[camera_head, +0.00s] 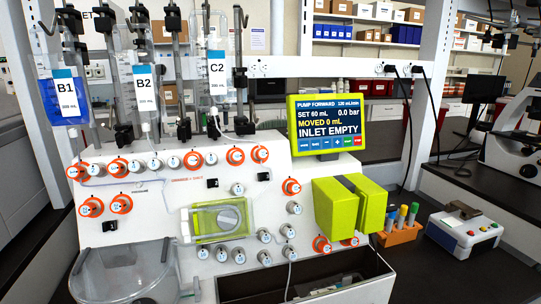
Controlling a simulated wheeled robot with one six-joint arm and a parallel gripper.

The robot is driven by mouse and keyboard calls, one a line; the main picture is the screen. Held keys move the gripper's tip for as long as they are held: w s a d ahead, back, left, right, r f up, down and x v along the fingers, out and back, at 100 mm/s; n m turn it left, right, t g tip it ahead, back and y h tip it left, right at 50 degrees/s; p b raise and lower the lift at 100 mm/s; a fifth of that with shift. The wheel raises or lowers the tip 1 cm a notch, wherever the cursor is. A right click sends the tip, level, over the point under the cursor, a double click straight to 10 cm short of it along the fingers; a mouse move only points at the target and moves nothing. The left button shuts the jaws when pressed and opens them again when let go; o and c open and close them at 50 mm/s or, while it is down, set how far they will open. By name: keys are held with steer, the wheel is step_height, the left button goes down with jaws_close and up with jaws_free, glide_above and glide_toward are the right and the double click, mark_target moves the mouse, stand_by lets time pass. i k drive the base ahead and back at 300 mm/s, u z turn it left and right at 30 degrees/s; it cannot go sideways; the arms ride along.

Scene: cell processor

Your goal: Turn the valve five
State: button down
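The cell processor's white panel (165,205) fills the middle of the view. It carries many small round valve knobs with grey-white caps. Several sit in orange rings, such as one at the upper middle (235,156) and one on the left (92,207). More plain knobs (264,235) sit at the lower middle and right. Their labels are too small to read, so I cannot tell which is valve five. My gripper is not in view.
The lime-framed screen (329,123) reads INLET EMPTY. Bags B1 (66,95), B2 (145,95) and C2 (217,80) hang above the panel. Lime green blocks (336,208) jut out at right. A clear bowl (125,275) and open dark bin (310,280) stand below.

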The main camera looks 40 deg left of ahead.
mark_target(153, 164)
steer(key=z, duration=0.85)
steer(key=i, duration=1.35)
steer(key=u, duration=3.4)
steer(key=k, duration=0.25)
steer(key=u, duration=1.25)
steer(key=i, duration=0.75)
steer(key=u, duration=0.15)
